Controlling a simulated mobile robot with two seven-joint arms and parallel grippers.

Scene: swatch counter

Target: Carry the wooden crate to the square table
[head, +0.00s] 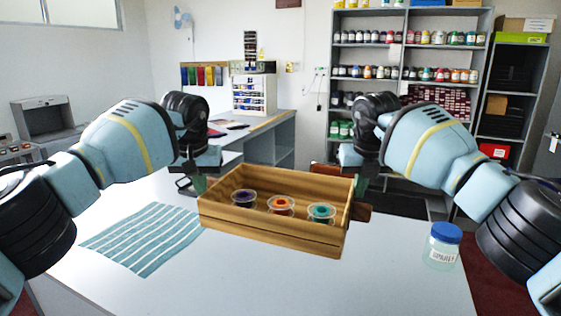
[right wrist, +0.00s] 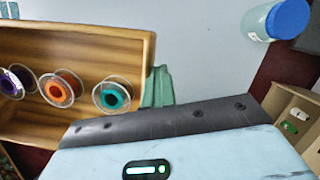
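The wooden crate (head: 270,232) is in the middle of the head view, level, above or on the white counter; I cannot tell if it touches. It holds three spools, purple (head: 244,197), orange (head: 281,206) and teal (head: 321,213). My left gripper (head: 200,185) is at its left end and my right gripper (head: 360,184) at its right end. In the right wrist view, green finger parts (right wrist: 158,88) lie against the outside of the crate's end wall (right wrist: 147,62). Whether either gripper is closed on the crate is hidden. I cannot make out a square table.
A striped cloth (head: 145,238) lies on the counter (head: 210,285) left of the crate. A blue-lidded jar (head: 442,246) stands to the right. Brown wooden parts (head: 361,212) show behind the crate's right end. Paint shelves (head: 407,57) and a side desk (head: 262,130) are farther back.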

